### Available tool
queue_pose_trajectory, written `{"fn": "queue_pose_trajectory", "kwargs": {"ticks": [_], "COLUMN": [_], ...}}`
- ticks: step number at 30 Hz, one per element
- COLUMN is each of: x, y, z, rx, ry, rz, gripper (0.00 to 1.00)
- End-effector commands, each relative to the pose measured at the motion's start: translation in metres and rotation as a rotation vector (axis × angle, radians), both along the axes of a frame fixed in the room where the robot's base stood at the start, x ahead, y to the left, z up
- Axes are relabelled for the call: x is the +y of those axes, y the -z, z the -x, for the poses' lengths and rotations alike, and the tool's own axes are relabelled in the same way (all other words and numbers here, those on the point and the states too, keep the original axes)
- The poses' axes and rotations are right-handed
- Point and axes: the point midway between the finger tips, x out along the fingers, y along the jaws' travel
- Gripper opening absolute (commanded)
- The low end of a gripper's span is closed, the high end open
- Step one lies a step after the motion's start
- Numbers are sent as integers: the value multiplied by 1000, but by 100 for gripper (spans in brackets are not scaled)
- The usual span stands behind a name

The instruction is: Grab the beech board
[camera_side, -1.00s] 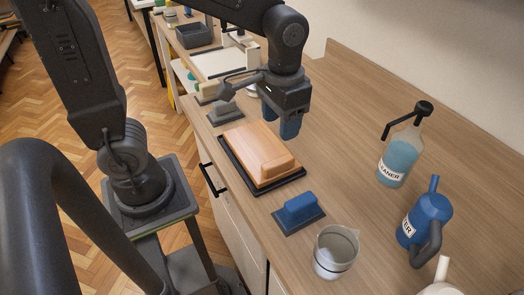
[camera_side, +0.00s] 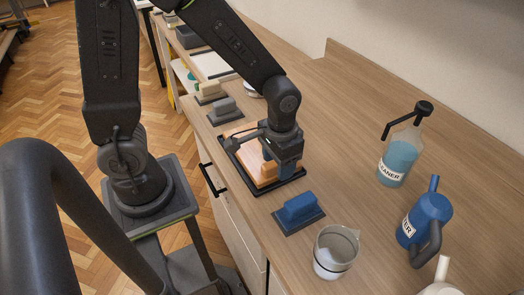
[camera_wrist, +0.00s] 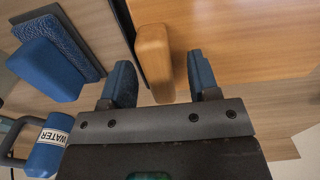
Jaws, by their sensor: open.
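The beech board (camera_side: 242,153) is a light orange-brown wooden slab with a raised block at one end. It lies on a dark flat base (camera_side: 236,171) on the counter. My gripper (camera_side: 281,170) is open and low over the block end of the board, hiding much of that end in the side view. In the wrist view, the block (camera_wrist: 153,52) lies between the two blue fingers of my gripper (camera_wrist: 162,80), with a gap showing on each side. The flat part of the board (camera_wrist: 235,38) extends to the upper right.
A blue block on a dark blue pad (camera_side: 299,209) is close in front of my gripper. A clear beaker (camera_side: 335,252), blue water bottle (camera_side: 425,220) and cleaner bottle (camera_side: 398,160) stand to the right. A grey block (camera_side: 224,107) sits behind the board.

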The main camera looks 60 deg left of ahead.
Motion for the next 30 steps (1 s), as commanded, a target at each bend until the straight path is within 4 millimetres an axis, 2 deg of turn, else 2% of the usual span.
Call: {"fn": "queue_pose_trajectory", "kwargs": {"ticks": [5, 22, 30], "x": [0, 0, 0], "y": [0, 0, -1], "z": [0, 0, 0], "rx": [0, 0, -1], "ry": [0, 0, 0], "rz": [0, 0, 0], "gripper": [55, 1, 0]}}
